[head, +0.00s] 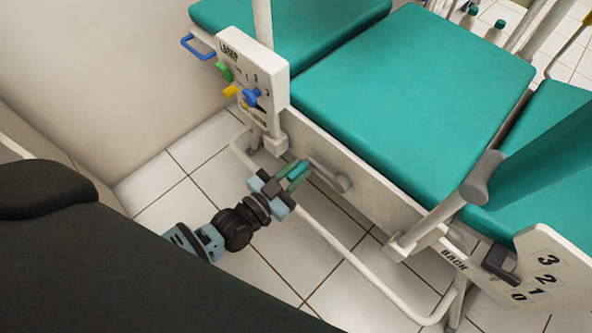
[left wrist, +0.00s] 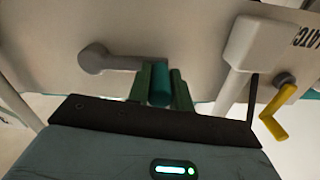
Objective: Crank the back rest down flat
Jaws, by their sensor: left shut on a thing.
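The crank (head: 342,182) has a grey hub on the white side panel of the chair and a short grey arm with a teal handle. My left gripper (head: 293,174) is shut on the crank's teal handle. In the left wrist view the teal handle (left wrist: 159,87) sits between the green fingers, and the grey hub (left wrist: 92,58) is to their left. The back rest (head: 555,165) is the teal cushion at the right, which looks tilted up from the flat seat. A white plate marked BACK with a numbered scale (head: 545,275) is below it. My right gripper is out of view.
A white box with green, yellow and blue knobs (head: 250,80) stands left of the crank. The yellow lever (left wrist: 280,112) is right of my fingers in the wrist view. A white frame tube (head: 345,250) runs below the crank. Tiled floor (head: 160,185) is open at the left.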

